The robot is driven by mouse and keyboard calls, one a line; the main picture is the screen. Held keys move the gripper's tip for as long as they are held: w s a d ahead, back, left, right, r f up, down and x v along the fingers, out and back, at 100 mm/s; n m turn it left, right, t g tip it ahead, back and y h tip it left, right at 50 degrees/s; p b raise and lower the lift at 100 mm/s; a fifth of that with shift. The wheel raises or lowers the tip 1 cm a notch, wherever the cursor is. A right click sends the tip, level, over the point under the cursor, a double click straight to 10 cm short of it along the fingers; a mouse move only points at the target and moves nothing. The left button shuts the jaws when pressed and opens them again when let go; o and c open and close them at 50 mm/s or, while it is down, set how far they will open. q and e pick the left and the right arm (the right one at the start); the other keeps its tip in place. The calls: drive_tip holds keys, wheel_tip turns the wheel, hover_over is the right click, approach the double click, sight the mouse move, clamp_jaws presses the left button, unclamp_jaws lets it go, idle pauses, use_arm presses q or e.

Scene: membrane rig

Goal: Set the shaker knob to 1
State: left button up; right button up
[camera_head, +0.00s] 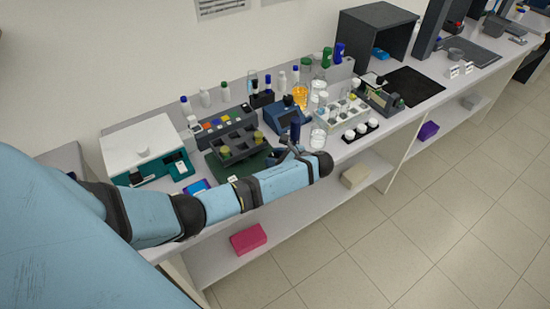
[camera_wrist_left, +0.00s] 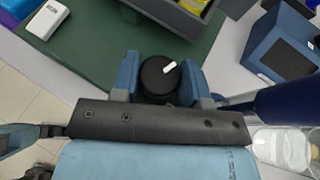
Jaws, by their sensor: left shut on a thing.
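In the left wrist view the shaker knob (camera_wrist_left: 158,84) is a round black dial with a white pointer mark directed to the upper right of the picture. My left gripper (camera_wrist_left: 158,70) has its blue fingers on either side of the knob and is shut on it. No scale numbers are readable around it. The shaker's green surface (camera_wrist_left: 95,35) spreads behind the knob; in the head view the green shaker (camera_head: 259,162) carries a dark rack. In the head view my left gripper (camera_head: 287,153) is at its front right, and the knob is hidden.
A small white display (camera_wrist_left: 46,19) lies at the wrist view's upper left. A blue instrument (camera_head: 289,119) stands behind my gripper. A glass beaker (camera_head: 318,138) and a rack of tubes (camera_head: 345,112) stand to the right. A white-and-teal machine (camera_head: 145,150) stands left.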

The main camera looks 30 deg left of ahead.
use_arm(q)
drive_tip(key=n+g, duration=0.2)
drive_tip(key=g, duration=0.1)
drive_tip(key=shift+w+n+h, duration=0.1)
drive_tip(key=shift+n+h, duration=0.3)
drive_tip(key=shift+n+g, duration=0.5)
drive_tip(key=shift+g, duration=0.1)
drive_tip(key=shift+a, duration=0.1)
drive_tip(key=o, duration=0.9)
drive_tip(key=shift+o, duration=0.2)
